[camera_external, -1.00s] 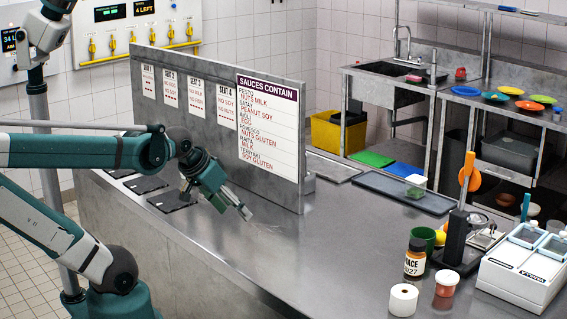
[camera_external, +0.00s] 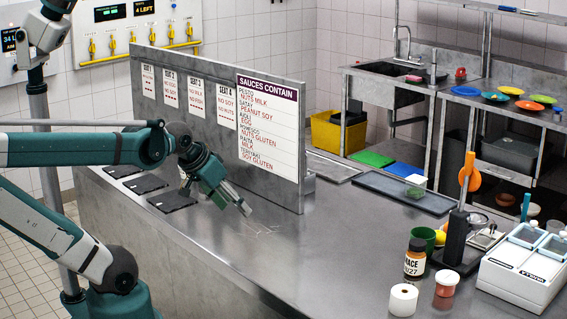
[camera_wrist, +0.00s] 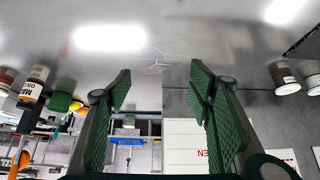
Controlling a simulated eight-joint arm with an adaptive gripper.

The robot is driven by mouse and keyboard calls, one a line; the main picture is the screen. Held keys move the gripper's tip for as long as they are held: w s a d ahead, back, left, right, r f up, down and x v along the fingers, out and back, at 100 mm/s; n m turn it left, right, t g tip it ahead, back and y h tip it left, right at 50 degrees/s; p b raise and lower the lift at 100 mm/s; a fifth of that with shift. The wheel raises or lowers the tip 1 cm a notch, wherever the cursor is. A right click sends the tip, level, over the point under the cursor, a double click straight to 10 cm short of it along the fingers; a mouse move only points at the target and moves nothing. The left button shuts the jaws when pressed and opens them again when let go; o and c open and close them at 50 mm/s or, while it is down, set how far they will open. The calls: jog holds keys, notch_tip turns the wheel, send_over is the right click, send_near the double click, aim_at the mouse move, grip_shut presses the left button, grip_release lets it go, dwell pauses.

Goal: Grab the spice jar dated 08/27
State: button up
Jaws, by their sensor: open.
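A brown spice jar (camera_external: 415,260) with a dark lid stands upright on the steel counter (camera_external: 335,235) at the right. Its white label shows "ACE" and a second line ending in "/27"; the rest is turned out of sight. The wrist view shows what looks like the same jar (camera_wrist: 35,88) at the left, upside down in the picture, with a partly readable label. My gripper (camera_external: 246,210) is over the counter near the sign panel, well left of the jar. In the wrist view its green-padded fingers (camera_wrist: 160,85) are apart, with nothing between them.
A white roll (camera_external: 403,300), a reddish tub (camera_external: 446,283), a green cup (camera_external: 423,236) and a black stand (camera_external: 457,240) crowd around the jar. A white machine (camera_external: 525,270) is at the right. The sign panel (camera_external: 220,105) rises behind my gripper. The counter's middle is clear.

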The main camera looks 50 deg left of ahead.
jog(key=w+d+r+m+g+h+p, duration=0.15)
jog(key=w+d+r+m+p, duration=0.25)
jog(key=w+d+r+p, duration=0.5)
jog(key=m+g+h+p, duration=0.3)
jog(key=m+g+p, duration=0.1)
jog(key=m+p, duration=0.55)
send_over(417, 241)
jog(key=a, duration=0.1)
jog(key=shift+n+y, duration=0.25)
jog(key=shift+n, duration=0.2)
jog(key=f, duration=0.4)
jog(key=shift+s+a+f, duration=0.1)
jog(key=shift+s+f, duration=0.1)
jog(key=shift+f, duration=0.15)
jog(key=shift+d+f+p, duration=0.3)
jog(key=shift+d+f, duration=0.1)
jog(key=shift+d, duration=0.25)
jog(key=f, duration=0.5)
jog(key=shift+a+f, duration=0.15)
jog(key=shift+a, duration=0.05)
jog(key=shift+f, duration=0.5)
